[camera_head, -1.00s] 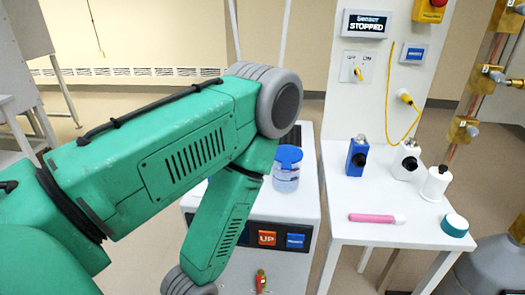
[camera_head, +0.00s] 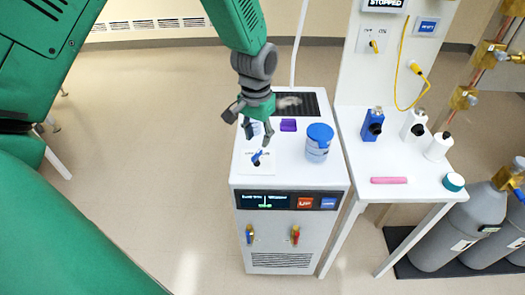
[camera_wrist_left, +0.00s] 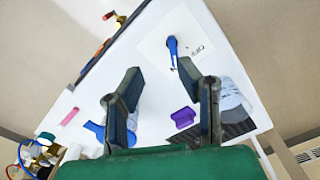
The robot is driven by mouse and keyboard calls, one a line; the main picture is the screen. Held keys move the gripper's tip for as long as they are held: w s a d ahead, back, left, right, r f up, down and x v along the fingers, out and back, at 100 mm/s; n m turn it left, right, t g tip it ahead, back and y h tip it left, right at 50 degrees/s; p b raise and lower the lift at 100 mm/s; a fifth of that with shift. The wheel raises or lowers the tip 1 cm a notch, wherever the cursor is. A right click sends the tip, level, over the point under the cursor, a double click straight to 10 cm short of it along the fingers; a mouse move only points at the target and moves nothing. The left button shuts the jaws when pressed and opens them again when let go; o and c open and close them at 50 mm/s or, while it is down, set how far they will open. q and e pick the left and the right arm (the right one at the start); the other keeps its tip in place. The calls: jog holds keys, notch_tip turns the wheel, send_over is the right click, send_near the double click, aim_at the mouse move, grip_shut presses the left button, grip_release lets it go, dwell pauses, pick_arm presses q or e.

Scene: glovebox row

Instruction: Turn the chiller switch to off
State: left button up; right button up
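The chiller (camera_head: 290,220) is a white cabinet with a display panel on its front. Its switch (camera_head: 257,157) is a blue lever on a white plate at the top's front left corner. In the left wrist view the lever (camera_wrist_left: 173,52) lies just beyond the fingertips, beside upside-down letters that look like OFF. My left gripper (camera_head: 257,138) is above the chiller top, just behind the switch in the picture. It also shows in the left wrist view (camera_wrist_left: 160,72), fingers apart and empty. I cannot tell how high it is. My right gripper is not in view.
A blue-lidded tub (camera_head: 319,142) and a purple block (camera_head: 288,125) stand on the chiller top. A pale blue object (camera_wrist_left: 235,95) is partly hidden by a finger. Right of the chiller, a white table (camera_head: 410,170) carries bottles and a pink pen (camera_head: 389,180). Gas cylinders (camera_head: 450,235) stand far right.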

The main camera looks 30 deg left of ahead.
aim_at(259, 154)
pick_arm(q)
jog(key=w+a+r, duration=0.2)
jog(key=a+r, duration=0.1)
jog(key=r, duration=0.1)
jog(key=f, duration=0.3)
jog(key=d+f, duration=0.1)
jog(key=f, duration=0.3)
jog(key=d+f+p, duration=0.1)
jog(key=f, duration=0.2)
jog(key=shift+d+f, duration=0.2)
jog(key=a+f, duration=0.1)
jog(key=f, duration=0.1)
jog(key=shift+a+f, duration=0.3)
jog(key=shift+a, duration=0.05)
jog(key=shift+a+f, duration=0.2)
jog(key=shift+a, duration=0.15)
jog(key=shift+d+r, duration=0.1)
jog(key=shift+d, duration=0.25)
jog(key=shift+c, duration=1.3)
jog(key=shift+d+r, duration=0.1)
jog(key=shift+d, duration=0.2)
grip_shut()
jog(key=shift+w+d, duration=0.1)
jog(key=shift+d, duration=0.15)
jog(key=shift+a, duration=0.1)
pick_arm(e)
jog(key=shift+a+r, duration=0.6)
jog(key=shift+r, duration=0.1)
